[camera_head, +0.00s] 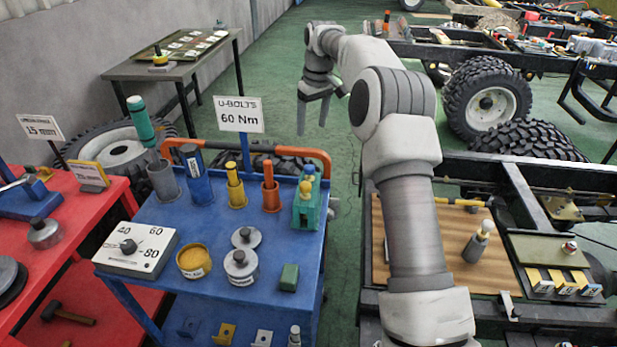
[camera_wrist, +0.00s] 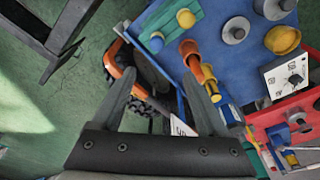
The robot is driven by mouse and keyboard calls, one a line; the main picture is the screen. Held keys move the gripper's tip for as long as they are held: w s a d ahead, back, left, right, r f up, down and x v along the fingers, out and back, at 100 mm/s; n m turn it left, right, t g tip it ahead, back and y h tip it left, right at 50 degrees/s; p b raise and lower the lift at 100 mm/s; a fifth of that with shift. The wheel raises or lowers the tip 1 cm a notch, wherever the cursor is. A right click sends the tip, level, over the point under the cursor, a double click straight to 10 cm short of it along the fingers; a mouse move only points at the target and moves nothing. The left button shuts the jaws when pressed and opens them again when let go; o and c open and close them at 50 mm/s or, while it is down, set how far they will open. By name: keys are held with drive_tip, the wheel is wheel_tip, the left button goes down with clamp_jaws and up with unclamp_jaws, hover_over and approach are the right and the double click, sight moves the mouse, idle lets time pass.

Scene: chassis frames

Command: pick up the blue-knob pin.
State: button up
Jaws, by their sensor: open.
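The blue-knob pin (camera_head: 309,170) stands in a teal block (camera_head: 303,217) at the right rear corner of the blue cart. In the wrist view its round blue knob (camera_wrist: 156,42) shows on the teal block, beside a yellow knob (camera_wrist: 186,18). The yellow-knob pin (camera_head: 306,187) is just in front of it in the head view. The pin's shaft is hidden in both views. My gripper (camera_head: 314,115) is open and empty, up behind the cart and apart from the pin. In the wrist view my gripper (camera_wrist: 158,80) has its fingers spread, with the blue knob beyond the fingertips.
The blue cart (camera_head: 205,275) carries an orange cup (camera_head: 271,198), several other cups, weights and a dial box (camera_head: 137,248). An orange handle rail (camera_head: 318,155) runs along its rear edge. A U-BOLTS sign (camera_head: 238,114) stands behind. Green floor is clear between cart and chassis.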

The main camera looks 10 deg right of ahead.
sight(310, 166)
drive_tip(key=f, duration=0.4)
drive_tip(key=w+f, duration=0.1)
drive_tip(key=f, duration=0.3)
drive_tip(key=w+f, duration=0.1)
drive_tip(key=f, duration=0.3)
drive_tip(key=shift+a+f+b, duration=0.3)
drive_tip(key=shift+f+b, duration=0.05)
drive_tip(key=shift+b, duration=0.05)
drive_tip(key=shift+w+d+f, duration=0.1)
drive_tip(key=shift+f, duration=1.25)
drive_tip(key=shift+w+d+f, duration=0.1)
drive_tip(key=shift+f, duration=1.25)
drive_tip(key=shift+r, duration=0.1)
clamp_jaws()
